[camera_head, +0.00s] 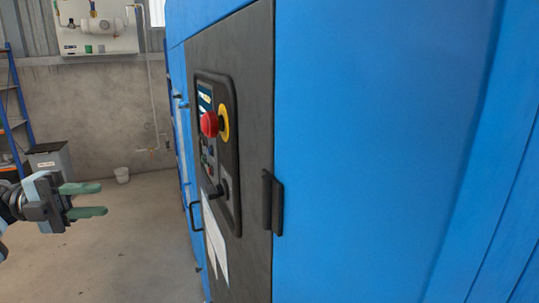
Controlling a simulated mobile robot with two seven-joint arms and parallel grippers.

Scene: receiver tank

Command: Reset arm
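My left gripper (88,200) is at the lower left of the head view. Its two green fingers are parallel with a gap between them, and nothing is held. It is over the concrete floor, apart from the blue cabinet (390,130) to its right. My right gripper is not in the view.
The cabinet carries a dark control panel (232,180) with a red emergency button (210,124) and a black handle (272,203). The floor (120,255) is open.

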